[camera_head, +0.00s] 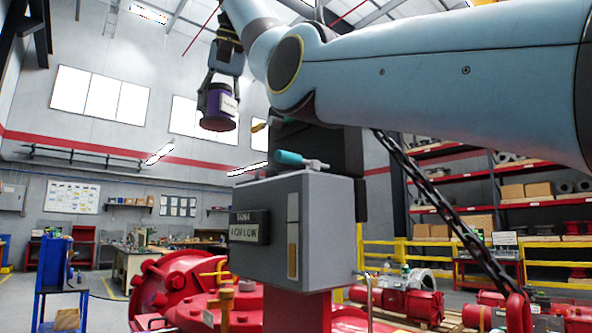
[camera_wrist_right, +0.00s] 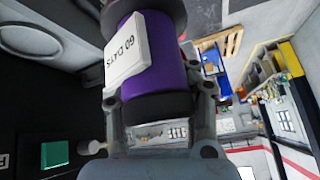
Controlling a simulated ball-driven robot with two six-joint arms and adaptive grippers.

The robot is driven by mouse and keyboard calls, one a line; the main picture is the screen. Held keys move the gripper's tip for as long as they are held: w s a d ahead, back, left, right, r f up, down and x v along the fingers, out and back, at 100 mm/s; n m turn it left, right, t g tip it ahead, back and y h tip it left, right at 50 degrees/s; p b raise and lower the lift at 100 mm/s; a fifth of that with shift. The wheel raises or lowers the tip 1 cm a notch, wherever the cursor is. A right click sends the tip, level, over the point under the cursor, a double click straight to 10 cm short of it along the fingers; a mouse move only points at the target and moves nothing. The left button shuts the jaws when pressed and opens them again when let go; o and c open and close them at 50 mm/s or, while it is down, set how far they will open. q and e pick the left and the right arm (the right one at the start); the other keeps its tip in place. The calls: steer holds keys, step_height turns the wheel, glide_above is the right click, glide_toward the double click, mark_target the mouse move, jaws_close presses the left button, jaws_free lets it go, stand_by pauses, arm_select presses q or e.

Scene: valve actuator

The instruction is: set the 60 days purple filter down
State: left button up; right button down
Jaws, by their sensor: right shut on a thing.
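The purple filter (camera_head: 219,108) is a short cylinder with dark ends and a white label. In the head view it hangs in the air, left of and above the grey valve actuator box (camera_head: 285,230). My right gripper (camera_head: 221,82) is shut on it from above. In the right wrist view the filter (camera_wrist_right: 160,60) sits between the two fingers (camera_wrist_right: 160,105), and its label reads "60 DAYS". The far side of the filter is hidden. My left gripper is not in view.
A blue stand (camera_head: 52,280) is at the lower left. Shelves (camera_head: 500,190) stand behind yellow rails at the right.

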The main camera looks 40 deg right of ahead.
steer(key=d+p, duration=0.2)
steer(key=d, duration=0.4)
steer(key=w+d+f+p, duration=0.1)
steer(key=d+p, duration=0.1)
steer(key=d, duration=0.5)
steer(key=d+f+p, duration=0.1)
steer(key=d+p, duration=0.1)
steer(key=d, duration=0.4)
steer(key=shift+w+d+f, duration=0.15)
steer(key=shift+d+f, duration=0.1)
steer(key=shift+d, duration=0.05)
steer(key=shift+w+a+f, duration=0.15)
steer(key=shift+f, duration=0.55)
step_height(320, 180, down, 3)
steer(key=shift+r+p, duration=0.15)
steer(key=shift+p, duration=0.85)
steer(key=shift+d+f, duration=0.25)
steer(key=shift+d, duration=0.05)
steer(key=shift+a, duration=0.15)
